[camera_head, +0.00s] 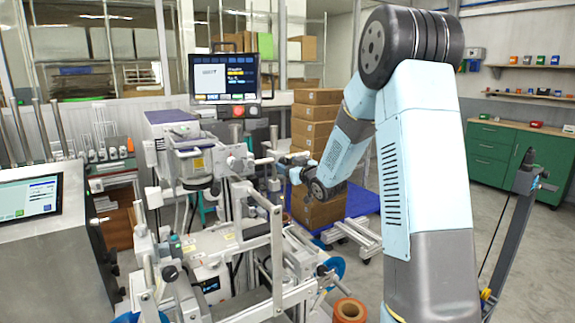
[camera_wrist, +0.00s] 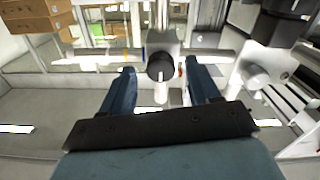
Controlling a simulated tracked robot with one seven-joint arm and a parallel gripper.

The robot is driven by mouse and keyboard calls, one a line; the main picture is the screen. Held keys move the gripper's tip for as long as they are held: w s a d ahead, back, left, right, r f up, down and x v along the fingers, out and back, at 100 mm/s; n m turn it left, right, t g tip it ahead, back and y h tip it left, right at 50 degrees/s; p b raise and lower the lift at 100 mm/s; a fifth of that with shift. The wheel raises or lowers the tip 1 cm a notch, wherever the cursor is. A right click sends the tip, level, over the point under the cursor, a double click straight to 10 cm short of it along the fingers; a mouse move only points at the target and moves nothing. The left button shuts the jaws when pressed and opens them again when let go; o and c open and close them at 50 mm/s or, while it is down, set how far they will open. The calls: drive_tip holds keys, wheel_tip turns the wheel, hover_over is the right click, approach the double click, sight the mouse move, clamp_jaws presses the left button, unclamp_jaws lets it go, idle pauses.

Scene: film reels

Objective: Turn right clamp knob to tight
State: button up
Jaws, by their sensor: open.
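A round black knob (camera_wrist: 160,66) with a pale pointer below it sits on a grey clamp block (camera_wrist: 172,42) in the wrist view. The block is on a horizontal metal bar (camera_wrist: 225,57). My gripper (camera_wrist: 160,75) is open, with one blue finger to the left of the knob and one to the right. A gap shows on both sides, and I cannot tell how far the fingertips reach along the knob. In the head view my gripper (camera_head: 284,163) is at the right side of the machine (camera_head: 195,160); the knob cannot be made out there.
A dark cylindrical part (camera_wrist: 280,25) and a pale bracket (camera_wrist: 262,70) stand close to the right finger. Stacked cardboard boxes (camera_head: 316,115) stand behind my arm. A monitor (camera_head: 224,78) stands above the machine. Metal frame arms (camera_head: 277,245) and an orange roll (camera_head: 349,310) are in front.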

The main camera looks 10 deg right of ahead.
drive_tip(key=shift+x, duration=0.85)
